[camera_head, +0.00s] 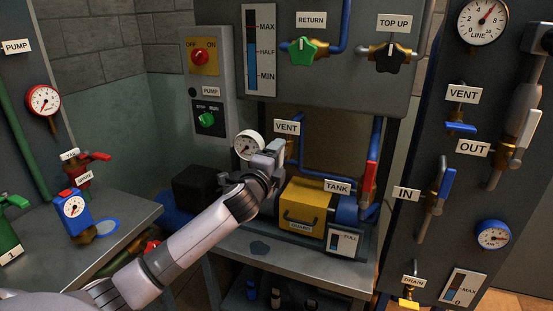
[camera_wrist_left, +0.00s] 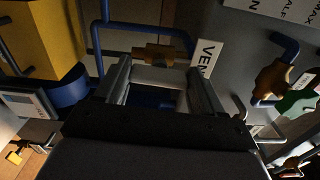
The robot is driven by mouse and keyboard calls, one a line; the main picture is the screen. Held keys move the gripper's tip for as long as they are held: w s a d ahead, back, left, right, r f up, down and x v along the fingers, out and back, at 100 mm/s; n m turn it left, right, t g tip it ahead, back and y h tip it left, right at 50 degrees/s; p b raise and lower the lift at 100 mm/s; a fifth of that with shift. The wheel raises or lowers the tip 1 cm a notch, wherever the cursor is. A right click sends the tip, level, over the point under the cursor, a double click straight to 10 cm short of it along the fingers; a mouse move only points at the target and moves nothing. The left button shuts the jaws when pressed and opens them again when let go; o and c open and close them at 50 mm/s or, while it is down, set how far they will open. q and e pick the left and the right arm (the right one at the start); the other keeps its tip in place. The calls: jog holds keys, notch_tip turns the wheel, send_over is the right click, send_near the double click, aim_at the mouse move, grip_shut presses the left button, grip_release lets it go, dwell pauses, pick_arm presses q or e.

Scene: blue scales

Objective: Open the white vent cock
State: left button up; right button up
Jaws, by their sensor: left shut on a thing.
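The vent cock is on the blue pipe beside the VENT label (camera_head: 286,127), above the tank unit. In the left wrist view its brass body (camera_wrist_left: 155,54) shows just past the fingertips, with its white handle (camera_wrist_left: 160,77) between the fingers. My left gripper (camera_head: 272,150) is at the cock and shut on the white handle; it also shows in the left wrist view (camera_wrist_left: 161,84). In the head view the gripper hides most of the cock. My right gripper is not in view.
The yellow box (camera_head: 305,208) and TANK label (camera_head: 338,187) lie below right, beside a red lever (camera_head: 370,176). Another VENT label (camera_head: 463,94) with a blue handle (camera_head: 461,127) is on the right panel.

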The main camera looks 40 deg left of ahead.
pick_arm(q)
jog(key=shift+r+n, duration=0.1)
jog(key=shift+n, duration=0.4)
jog(key=o, duration=1)
jog(key=shift+o, duration=0.2)
jog(key=shift+s, duration=0.1)
jog(key=v, duration=0.7)
jog(key=shift+b, duration=0.3)
jog(key=s+d+f+n+g+h, duration=0.2)
jog(key=s+d+f, duration=0.2)
jog(key=f, duration=0.6)
jog(key=s+d+f+n+g+h, duration=0.25)
jog(key=s+d+f, duration=0.25)
jog(key=f, duration=0.4)
jog(key=s+d+f+n+g+h, duration=0.1)
jog(key=s+d+f+n, duration=0.3)
jog(key=s+f, duration=0.2)
jog(key=s+d+f+n+g, duration=0.1)
jog(key=s+d+f+n, duration=0.3)
jog(key=s, duration=0.5)
jog(key=shift+s+d+f+g+h+p, duration=0.2)
jog(key=shift+s+f+g+h+p, duration=0.15)
jog(key=shift+f, duration=0.6)
